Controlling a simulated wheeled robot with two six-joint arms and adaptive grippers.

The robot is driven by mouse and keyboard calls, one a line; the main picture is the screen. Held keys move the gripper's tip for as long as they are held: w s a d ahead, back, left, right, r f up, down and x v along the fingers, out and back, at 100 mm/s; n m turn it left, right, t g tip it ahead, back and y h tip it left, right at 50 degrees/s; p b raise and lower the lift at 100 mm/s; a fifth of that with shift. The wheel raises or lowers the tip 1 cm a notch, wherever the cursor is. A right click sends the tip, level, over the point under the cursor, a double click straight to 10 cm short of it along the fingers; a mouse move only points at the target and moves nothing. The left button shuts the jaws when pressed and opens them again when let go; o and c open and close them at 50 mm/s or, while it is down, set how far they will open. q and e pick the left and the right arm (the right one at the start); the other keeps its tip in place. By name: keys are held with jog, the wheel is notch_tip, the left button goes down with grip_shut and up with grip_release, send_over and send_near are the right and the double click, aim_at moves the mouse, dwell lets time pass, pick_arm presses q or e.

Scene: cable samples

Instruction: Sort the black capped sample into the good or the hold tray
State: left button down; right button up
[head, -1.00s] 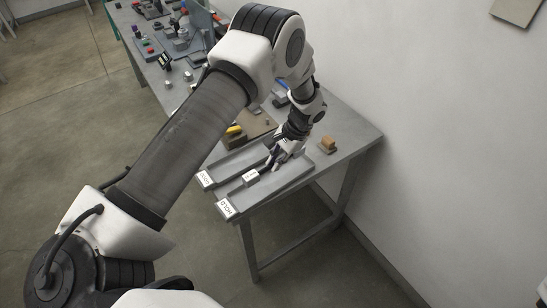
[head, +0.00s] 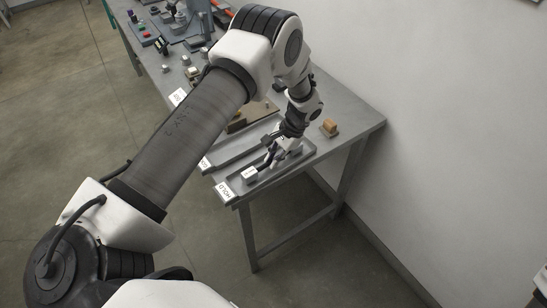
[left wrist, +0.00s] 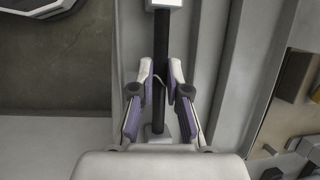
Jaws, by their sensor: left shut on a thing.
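The black capped sample is a straight black rod with pale end caps; it runs lengthwise through the middle of the left wrist view (left wrist: 161,45). In the head view its near cap (head: 249,173) shows. My left gripper (left wrist: 160,88) is shut on the rod, with a finger on each side; it also shows in the head view (head: 272,155). It holds the sample at the hold tray (head: 225,190), lined up with its length. I cannot tell whether the sample touches the tray floor. The other tray (head: 207,164), its label partly hidden, lies alongside, behind it. My right gripper is not in view.
A brown board (head: 250,114) lies behind the trays, partly covered by my arm. Several small parts crowd the table's far end. The table's front edge is close to the trays.

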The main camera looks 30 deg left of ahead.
pick_arm(q)
jog(key=shift+f, duration=0.3)
jog(key=c, duration=1.1)
grip_release()
jog(key=shift+r, duration=0.1)
jog(key=v, duration=1.2)
jog(key=shift+d, duration=0.1)
